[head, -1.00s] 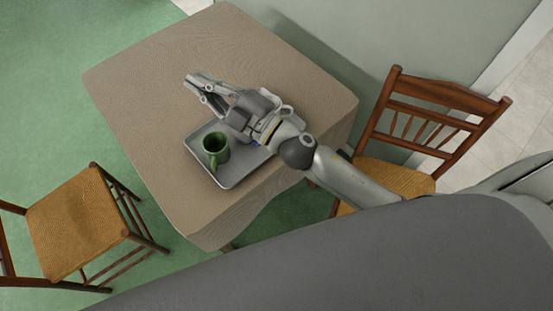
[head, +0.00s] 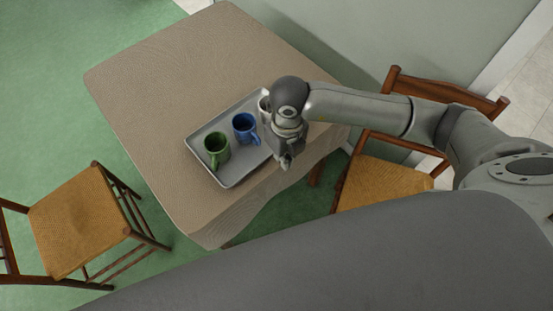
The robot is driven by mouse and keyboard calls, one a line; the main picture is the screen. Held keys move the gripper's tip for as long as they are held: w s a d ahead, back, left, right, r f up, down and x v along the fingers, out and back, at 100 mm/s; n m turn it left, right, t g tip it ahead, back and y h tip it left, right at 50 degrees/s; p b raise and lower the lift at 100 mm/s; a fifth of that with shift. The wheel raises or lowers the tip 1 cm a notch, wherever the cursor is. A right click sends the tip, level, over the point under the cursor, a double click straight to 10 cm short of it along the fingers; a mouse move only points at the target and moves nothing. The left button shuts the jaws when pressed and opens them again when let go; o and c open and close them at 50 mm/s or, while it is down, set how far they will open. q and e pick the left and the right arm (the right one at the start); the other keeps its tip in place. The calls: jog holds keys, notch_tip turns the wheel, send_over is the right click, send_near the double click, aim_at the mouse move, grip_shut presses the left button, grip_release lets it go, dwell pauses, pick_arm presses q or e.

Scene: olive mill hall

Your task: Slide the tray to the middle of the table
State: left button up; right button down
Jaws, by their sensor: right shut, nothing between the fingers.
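The grey tray (head: 234,178) lies near the front right edge of the table, away from its middle. A green mug (head: 216,148) and a blue mug (head: 245,127) stand on it. A whitish mug (head: 264,105) shows partly behind my right arm. My right gripper (head: 286,163) points down by the tray's right side, over the table's edge area. It is shut and empty; whether it touches the tray I cannot tell. My left gripper is not in view.
The table (head: 165,80) has a beige cloth, bare at the back and left. A wooden chair (head: 80,220) with a woven seat stands at left, another chair (head: 385,185) at right beneath my arm. A grey-green wall (head: 400,40) is behind the table.

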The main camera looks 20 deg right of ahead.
aim_at(276, 166)
jog(key=w+f+p, duration=0.1)
jog(key=f, duration=0.2)
jog(key=f+p, duration=0.1)
jog(key=f, duration=0.2)
jog(key=w+f+p, duration=0.1)
jog(key=f, duration=0.2)
jog(key=shift+w+f, duration=0.3)
jog(key=shift+f, duration=0.05)
jog(key=shift+w+a+f, duration=0.1)
jog(key=shift+w+a, duration=0.05)
jog(key=shift+w, duration=0.55)
jog(key=shift+w, duration=0.1)
